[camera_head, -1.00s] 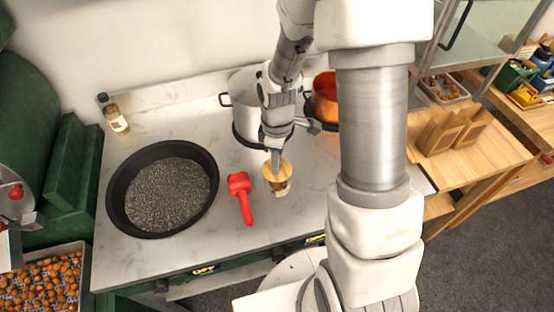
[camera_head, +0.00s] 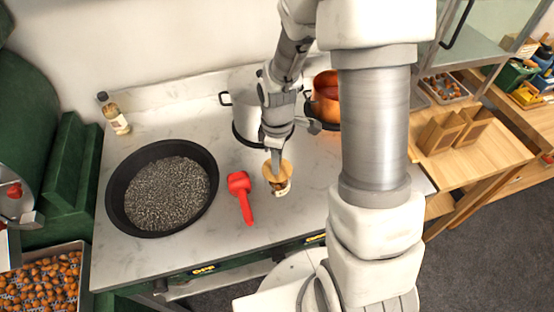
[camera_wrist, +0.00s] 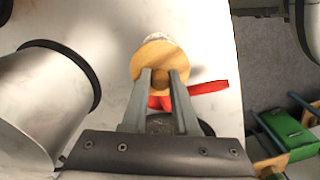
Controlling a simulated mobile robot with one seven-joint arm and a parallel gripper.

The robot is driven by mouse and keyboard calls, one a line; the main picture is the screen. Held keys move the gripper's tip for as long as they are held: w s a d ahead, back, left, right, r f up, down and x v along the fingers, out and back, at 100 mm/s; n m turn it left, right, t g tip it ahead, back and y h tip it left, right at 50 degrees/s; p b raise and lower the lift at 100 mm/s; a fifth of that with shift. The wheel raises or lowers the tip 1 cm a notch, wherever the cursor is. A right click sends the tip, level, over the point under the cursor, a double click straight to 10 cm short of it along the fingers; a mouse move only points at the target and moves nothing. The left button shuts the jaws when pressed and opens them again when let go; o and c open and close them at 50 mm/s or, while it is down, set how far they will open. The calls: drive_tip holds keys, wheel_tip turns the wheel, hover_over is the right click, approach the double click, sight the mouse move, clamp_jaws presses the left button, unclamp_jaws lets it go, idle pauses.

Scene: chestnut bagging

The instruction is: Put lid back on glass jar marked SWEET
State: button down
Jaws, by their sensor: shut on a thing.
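My gripper (camera_head: 275,172) points down and is shut on the round wooden lid (camera_head: 286,171) by its knob. The lid also shows in the wrist view (camera_wrist: 150,58), with my fingertips (camera_wrist: 162,78) on either side of the knob. The small glass jar (camera_head: 282,189) stands on the counter under the lid, with brown contents and a pale label. The lid covers the jar's mouth from above, so I cannot tell whether it touches the rim. The label is too small to read.
A red scoop (camera_head: 240,194) lies just left of the jar. A large black pan (camera_head: 113,205) of dark grit sits farther left. A steel pot (camera_head: 241,96) and a copper pot (camera_head: 325,88) stand behind. A glass bottle (camera_head: 117,121) is at the back left.

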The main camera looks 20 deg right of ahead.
drive_tip(key=c, duration=0.6)
unclamp_jaws()
drive_tip(key=o, duration=0.5)
drive_tip(key=shift+r, duration=0.1)
drive_tip(key=shift+r+p, duration=1.55)
drive_tip(key=shift+r, duration=0.4)
drive_tip(key=shift+r+p, duration=1.15)
drive_tip(key=shift+r, duration=0.35)
